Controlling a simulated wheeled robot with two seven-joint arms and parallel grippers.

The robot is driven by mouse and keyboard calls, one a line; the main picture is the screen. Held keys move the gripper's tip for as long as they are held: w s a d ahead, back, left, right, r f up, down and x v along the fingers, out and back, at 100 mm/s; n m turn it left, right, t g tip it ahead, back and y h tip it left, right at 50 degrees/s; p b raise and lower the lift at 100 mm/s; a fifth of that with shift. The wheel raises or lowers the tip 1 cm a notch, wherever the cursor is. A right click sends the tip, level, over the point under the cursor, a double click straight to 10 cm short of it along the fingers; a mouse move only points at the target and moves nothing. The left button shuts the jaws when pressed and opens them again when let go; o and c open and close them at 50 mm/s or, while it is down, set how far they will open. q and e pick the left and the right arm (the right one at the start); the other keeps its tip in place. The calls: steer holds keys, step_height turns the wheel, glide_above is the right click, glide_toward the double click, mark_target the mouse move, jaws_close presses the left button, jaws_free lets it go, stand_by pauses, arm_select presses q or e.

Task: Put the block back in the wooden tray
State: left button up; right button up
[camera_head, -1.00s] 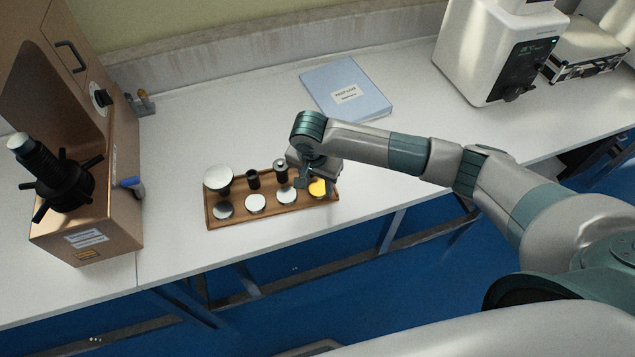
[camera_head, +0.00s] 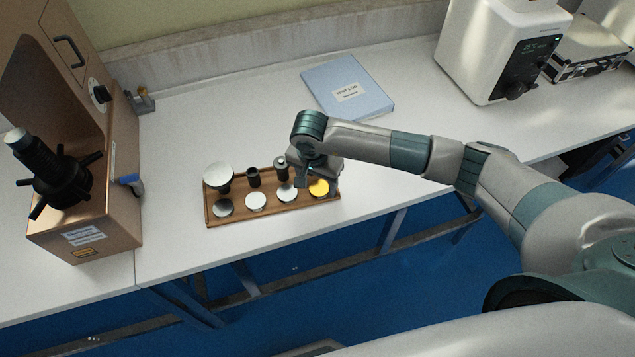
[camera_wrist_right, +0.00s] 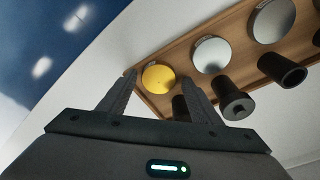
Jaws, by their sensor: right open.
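The wooden tray (camera_head: 238,219) lies on the white bench and holds several round blocks and dark cylindrical parts. A yellow round block (camera_head: 319,187) lies at its right end, and also shows in the right wrist view (camera_wrist_right: 158,79). My right gripper (camera_head: 302,184) is over the right end of the tray, just left of the yellow block in the head view. In the right wrist view its two fingers (camera_wrist_right: 158,85) are spread apart with nothing between them, and the yellow block shows beyond their tips. My left gripper is out of view.
A bronze-coloured tester (camera_head: 120,200) stands at the left, a white machine (camera_head: 490,50) at the back right. A blue folder (camera_head: 347,88) lies behind the tray. The bench's front edge is close.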

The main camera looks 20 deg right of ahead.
mark_target(316, 193)
steer(key=shift+s+d+f, duration=0.1)
steer(key=shift+s, duration=0.05)
steer(key=shift+r+p, duration=0.6)
steer(key=shift+p, duration=0.25)
steer(key=shift+r+b, duration=0.2)
steer(key=shift+b, duration=0.15)
step_height(316, 193, up, 12)
steer(key=s+a+b, duration=0.1)
steer(key=b, duration=0.3)
steer(key=shift+a+f, duration=0.15)
steer(key=shift+f, duration=0.1)
